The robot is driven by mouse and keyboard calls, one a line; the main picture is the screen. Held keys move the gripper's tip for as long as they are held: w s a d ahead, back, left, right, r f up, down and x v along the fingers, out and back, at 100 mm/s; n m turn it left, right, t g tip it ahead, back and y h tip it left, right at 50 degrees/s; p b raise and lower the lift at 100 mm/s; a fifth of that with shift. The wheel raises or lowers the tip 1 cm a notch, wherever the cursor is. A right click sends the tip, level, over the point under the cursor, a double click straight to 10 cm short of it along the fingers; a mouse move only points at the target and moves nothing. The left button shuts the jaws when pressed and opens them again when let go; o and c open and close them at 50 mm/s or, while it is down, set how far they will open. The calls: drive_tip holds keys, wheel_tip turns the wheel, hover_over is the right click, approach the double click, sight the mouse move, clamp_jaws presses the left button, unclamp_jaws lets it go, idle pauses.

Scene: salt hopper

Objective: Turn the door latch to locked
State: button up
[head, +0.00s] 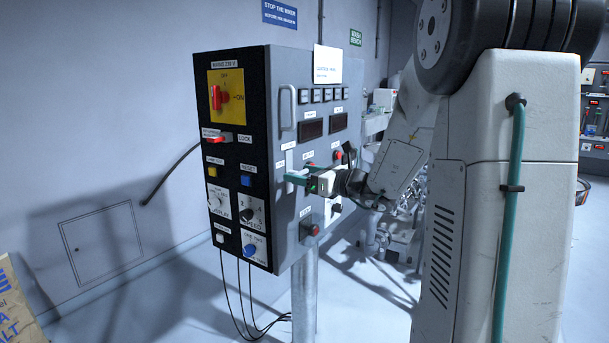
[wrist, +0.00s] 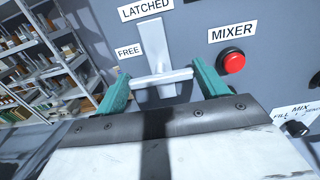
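The door latch (head: 289,161) is a pale grey lever on the front of the grey control box. In the wrist view the latch (wrist: 157,45) has an upright flat plate with a light crossbar at its lower end. A "LATCHED" label sits above the plate and a "FREE" label at its left. My gripper (wrist: 162,78) has its two teal fingers at the ends of the crossbar, and the bar fills the gap between them. In the head view my gripper (head: 299,177) reaches the panel from the right. The fingertips' contact with the bar is partly hidden.
A red mixer button (wrist: 232,61) is just right of the fingers. The control box (head: 288,235) also carries a fixed handle (head: 287,108) above and a side panel with a red lock lever (head: 214,139). Shelves (wrist: 45,60) stand at the left in the wrist view.

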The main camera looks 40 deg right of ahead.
drive_tip(key=c, duration=0.3)
drive_tip(key=n, duration=0.3)
drive_tip(key=shift+n, duration=0.4)
drive_tip(key=n, duration=0.4)
drive_tip(key=shift+s+a+n, duration=0.1)
drive_tip(key=shift+n, duration=0.2)
drive_tip(key=n, duration=0.5)
drive_tip(key=shift+f, duration=0.1)
drive_tip(key=shift+f+n, duration=0.1)
drive_tip(key=shift+n, duration=2.2)
